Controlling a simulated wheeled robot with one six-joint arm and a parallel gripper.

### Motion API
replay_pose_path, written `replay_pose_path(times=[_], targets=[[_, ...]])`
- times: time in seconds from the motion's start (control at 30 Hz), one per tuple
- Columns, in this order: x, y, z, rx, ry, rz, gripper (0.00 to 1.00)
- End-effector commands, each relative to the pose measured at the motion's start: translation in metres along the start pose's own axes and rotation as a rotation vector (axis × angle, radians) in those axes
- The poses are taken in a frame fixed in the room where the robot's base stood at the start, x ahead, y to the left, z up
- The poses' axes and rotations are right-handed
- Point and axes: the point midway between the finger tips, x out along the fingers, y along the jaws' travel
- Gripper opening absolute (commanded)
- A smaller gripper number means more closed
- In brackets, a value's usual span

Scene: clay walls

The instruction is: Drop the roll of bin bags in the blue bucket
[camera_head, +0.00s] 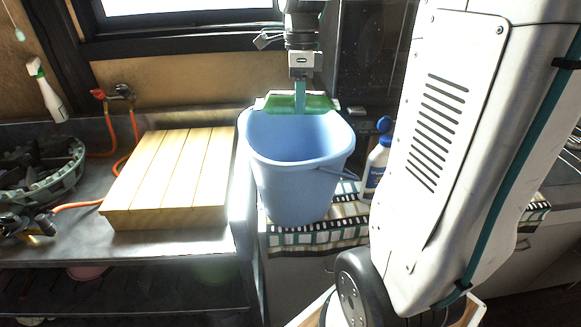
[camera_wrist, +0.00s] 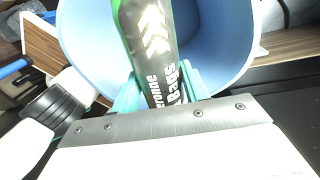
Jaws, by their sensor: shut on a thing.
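The blue bucket (camera_head: 291,185) stands upright on a patterned cloth in the head view, its opening facing up. My gripper (camera_head: 299,98) points down above the bucket's far rim, its teal fingers shut on the roll of bin bags (camera_head: 317,104). The roll is green and lies crosswise at the far rim in that view. In the wrist view the roll (camera_wrist: 150,38), green and black with white print, is between the teal fingers of my gripper (camera_wrist: 162,90). Behind it is the bucket's pale blue inside (camera_wrist: 222,45). I cannot tell whether roll and rim touch.
A slatted wooden board (camera_head: 170,180) lies on the metal counter left of the bucket. A white bottle with a blue cap (camera_head: 376,165) stands close on the right. A spray bottle (camera_head: 47,92) and a dark green round rack (camera_head: 40,175) are farther left.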

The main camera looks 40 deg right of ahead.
Motion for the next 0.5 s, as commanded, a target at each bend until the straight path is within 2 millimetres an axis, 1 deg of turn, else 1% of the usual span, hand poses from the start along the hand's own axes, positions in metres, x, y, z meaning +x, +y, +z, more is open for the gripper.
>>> replay_pose_path(times=[0.1,0.2,0.33,0.5], targets=[[0.015,-0.002,0.000,0.000,0.001,0.002,0.15],[0.025,-0.003,0.001,-0.002,0.000,0.002,0.15],[0.034,-0.003,0.002,-0.003,0.000,0.001,0.15],[0.038,-0.004,0.003,-0.005,0.000,0.000,0.15]])
